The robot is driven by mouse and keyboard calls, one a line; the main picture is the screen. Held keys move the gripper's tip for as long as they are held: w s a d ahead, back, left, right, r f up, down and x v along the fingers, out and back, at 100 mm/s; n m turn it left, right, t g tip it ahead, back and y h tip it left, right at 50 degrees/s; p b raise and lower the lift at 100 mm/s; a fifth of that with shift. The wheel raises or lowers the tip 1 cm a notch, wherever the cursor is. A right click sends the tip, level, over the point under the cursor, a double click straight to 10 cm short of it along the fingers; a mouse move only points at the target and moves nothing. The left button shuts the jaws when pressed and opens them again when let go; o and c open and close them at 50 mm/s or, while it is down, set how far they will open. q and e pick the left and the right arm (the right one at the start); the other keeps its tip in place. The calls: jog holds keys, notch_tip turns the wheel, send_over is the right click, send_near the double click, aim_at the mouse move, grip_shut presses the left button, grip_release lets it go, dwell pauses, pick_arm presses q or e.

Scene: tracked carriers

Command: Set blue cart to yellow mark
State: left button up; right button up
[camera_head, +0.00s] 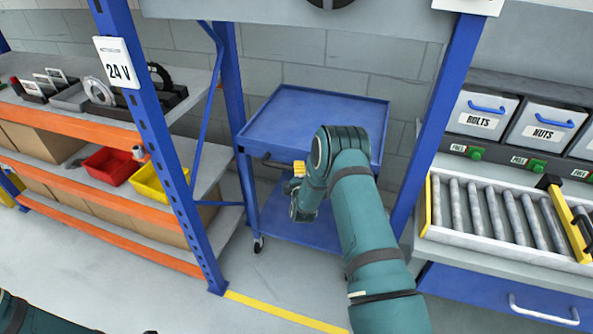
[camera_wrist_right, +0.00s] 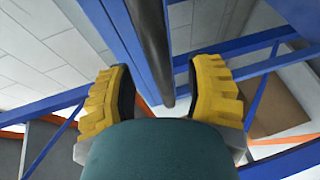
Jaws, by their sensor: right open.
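The blue cart (camera_head: 315,115) stands on casters between two blue rack uprights, with a flat empty top tray and a lower shelf. A dark handle bar (camera_head: 275,162) runs along its front edge, partly hidden by my right arm. My right gripper (camera_head: 298,172) has yellow finger pads and is at the cart's front, by the handle. In the wrist view its pads are spread apart and a dark bar (camera_wrist_right: 150,45) shows between them, not clamped. The yellow mark (camera_head: 285,312) is a line on the floor in front of the bay. My left gripper is out of the picture.
A blue upright (camera_head: 160,140) with a "24 V" sign is left of the cart; another upright (camera_head: 437,120) is on its right. Left shelves hold a red bin (camera_head: 108,165) and a yellow bin (camera_head: 158,182). A roller conveyor (camera_head: 500,215) is at right. Front floor is clear.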

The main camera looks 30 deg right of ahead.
jog(key=shift+b+x, duration=0.4)
jog(key=shift+x, duration=1.85)
